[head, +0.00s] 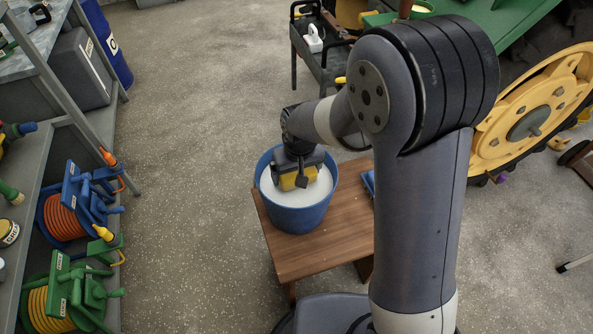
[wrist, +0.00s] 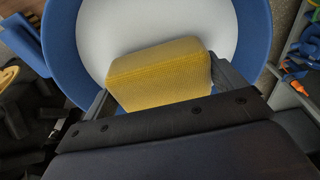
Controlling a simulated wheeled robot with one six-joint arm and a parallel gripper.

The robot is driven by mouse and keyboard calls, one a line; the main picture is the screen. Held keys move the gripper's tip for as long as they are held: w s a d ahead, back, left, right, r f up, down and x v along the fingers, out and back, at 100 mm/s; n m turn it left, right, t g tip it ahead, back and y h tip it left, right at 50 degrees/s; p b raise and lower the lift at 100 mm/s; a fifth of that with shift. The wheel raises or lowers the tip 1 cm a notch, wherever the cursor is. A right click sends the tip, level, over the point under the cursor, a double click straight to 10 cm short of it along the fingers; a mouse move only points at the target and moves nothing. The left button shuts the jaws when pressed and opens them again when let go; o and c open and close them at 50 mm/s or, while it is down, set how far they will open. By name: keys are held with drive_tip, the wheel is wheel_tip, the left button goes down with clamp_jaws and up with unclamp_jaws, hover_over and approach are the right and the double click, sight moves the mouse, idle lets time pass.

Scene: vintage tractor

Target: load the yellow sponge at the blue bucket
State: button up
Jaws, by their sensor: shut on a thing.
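The blue bucket (head: 296,217) stands on a small wooden stool and holds a white surface, which looks like foam or liquid. The bucket also fills the upper part of the wrist view (wrist: 75,62). My gripper (head: 298,179) points down inside the bucket's rim. It is shut on the yellow sponge (wrist: 158,72), with one finger at each short end. In the head view the sponge (head: 288,183) shows only partly under the gripper. I cannot tell whether the sponge touches the white surface.
The wooden stool (head: 285,255) has bare room in front of the bucket. A blue item (head: 369,183) lies at its right edge, partly hidden by my arm. Shelves with hose reels (head: 64,220) stand at left. A yellow tractor wheel (head: 530,112) is at right. The floor between is clear.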

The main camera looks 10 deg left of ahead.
drive_tip(key=shift+f+b, duration=0.45)
drive_tip(key=shift+f, duration=0.15)
idle(1.3)
drive_tip(key=shift+r, duration=0.15)
drive_tip(key=shift+r+p, duration=2.7)
drive_tip(key=shift+r, duration=0.75)
